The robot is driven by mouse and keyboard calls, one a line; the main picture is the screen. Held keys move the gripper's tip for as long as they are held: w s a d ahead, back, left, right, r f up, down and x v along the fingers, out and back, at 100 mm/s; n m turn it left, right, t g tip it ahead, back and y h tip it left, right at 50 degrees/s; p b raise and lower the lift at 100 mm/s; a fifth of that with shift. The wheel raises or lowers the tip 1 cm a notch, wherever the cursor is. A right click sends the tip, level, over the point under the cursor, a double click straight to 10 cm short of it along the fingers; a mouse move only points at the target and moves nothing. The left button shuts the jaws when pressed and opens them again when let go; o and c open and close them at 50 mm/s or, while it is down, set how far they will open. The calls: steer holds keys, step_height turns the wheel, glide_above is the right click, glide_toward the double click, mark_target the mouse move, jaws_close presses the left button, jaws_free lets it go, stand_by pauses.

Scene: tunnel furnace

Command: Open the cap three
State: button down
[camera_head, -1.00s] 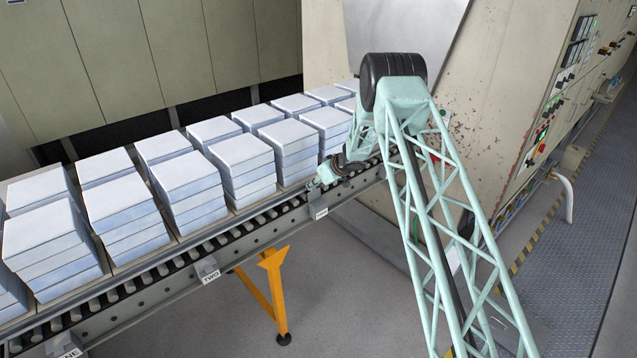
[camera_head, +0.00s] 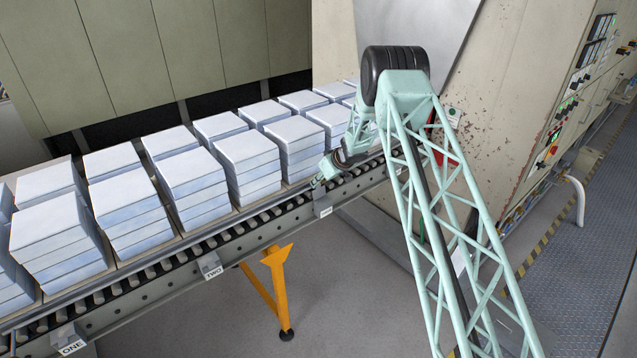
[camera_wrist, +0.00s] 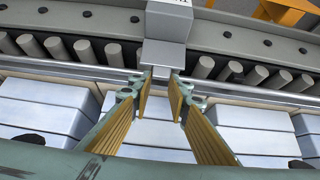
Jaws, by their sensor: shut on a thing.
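Cap three (camera_head: 323,203) is a small grey box with a white label on the side rail of the roller conveyor. In the wrist view it is the grey block (camera_wrist: 168,28) at the top middle, its label cut off by the edge. My gripper (camera_head: 317,183) is at the cap's top edge, reaching down from the right. In the wrist view the gripper (camera_wrist: 161,76) has its two ribbed yellow-brown fingers on either side of the cap's near end, shut on it. The exact contact at the fingertips is small and hard to see.
The conveyor rollers (camera_wrist: 80,50) run past the cap, with stacks of pale blue-white blocks (camera_head: 247,160) close behind. Cap two (camera_head: 210,265) and cap one (camera_head: 66,338) sit further left. An orange leg (camera_head: 270,285) stands below. The furnace wall (camera_head: 520,110) is at right.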

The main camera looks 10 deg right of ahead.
steer(key=c, duration=2.5)
jaws_free()
steer(key=shift+w+a, duration=0.1)
steer(key=shift+w, duration=0.05)
steer(key=shift+o, duration=0.4)
steer(key=shift+r, duration=0.1)
steer(key=v, duration=1.2)
